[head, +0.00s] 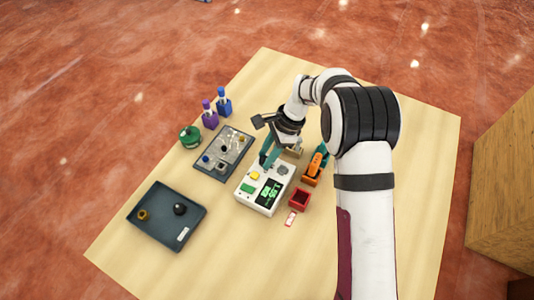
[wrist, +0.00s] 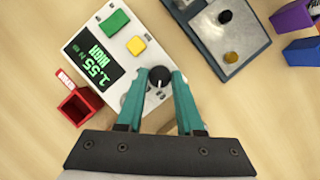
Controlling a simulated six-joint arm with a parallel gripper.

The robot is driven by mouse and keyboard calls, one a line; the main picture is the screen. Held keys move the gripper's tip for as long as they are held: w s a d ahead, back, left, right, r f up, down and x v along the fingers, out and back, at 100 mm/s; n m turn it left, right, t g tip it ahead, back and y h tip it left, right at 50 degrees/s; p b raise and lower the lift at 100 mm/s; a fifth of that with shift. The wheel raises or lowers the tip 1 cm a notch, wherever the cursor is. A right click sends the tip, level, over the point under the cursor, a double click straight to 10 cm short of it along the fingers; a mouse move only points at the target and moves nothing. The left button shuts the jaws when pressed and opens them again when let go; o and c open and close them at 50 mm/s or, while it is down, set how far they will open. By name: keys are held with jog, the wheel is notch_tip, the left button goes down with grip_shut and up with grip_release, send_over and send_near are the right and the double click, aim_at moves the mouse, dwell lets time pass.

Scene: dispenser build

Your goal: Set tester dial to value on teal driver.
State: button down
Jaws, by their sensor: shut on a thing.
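The tester (head: 262,188) is a white box on the wooden table; it also shows in the wrist view (wrist: 172,20). Its dark display (wrist: 92,60) has green text that looks like 1.55 with HIGH below. A green button (wrist: 115,23) and a yellow button (wrist: 136,46) are beside the display. The dial (wrist: 158,78) is a round black knob with a light mark. My gripper (wrist: 161,76) has teal fingers, shut on the dial from both sides. I cannot make out a teal driver.
An orange tool (head: 316,165) stands right of the tester. A small red open box (head: 299,198) and a red-and-white tag (head: 291,218) are close by. Grey trays with small parts lie left. Purple (head: 209,115) and blue (head: 223,102) bottles and a green item (head: 190,136) stand behind.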

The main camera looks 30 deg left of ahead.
jog(key=shift+m, duration=0.3)
jog(key=m+t, duration=0.1)
jog(key=m, duration=0.2)
jog(key=shift+s+d+m+y, duration=0.1)
jog(key=shift+m+y, duration=0.2)
jog(key=shift+y, duration=0.1)
jog(key=shift+s+m+t+y, duration=0.15)
jog(key=shift+m+t, duration=0.35)
jog(key=shift+m, duration=0.6)
jog(key=shift+m+t+y, duration=0.15)
jog(key=shift+m+t, duration=0.35)
jog(key=shift+m, duration=0.6)
jog(key=c, duration=0.5)
grip_release()
jog(key=shift+c, duration=0.2)
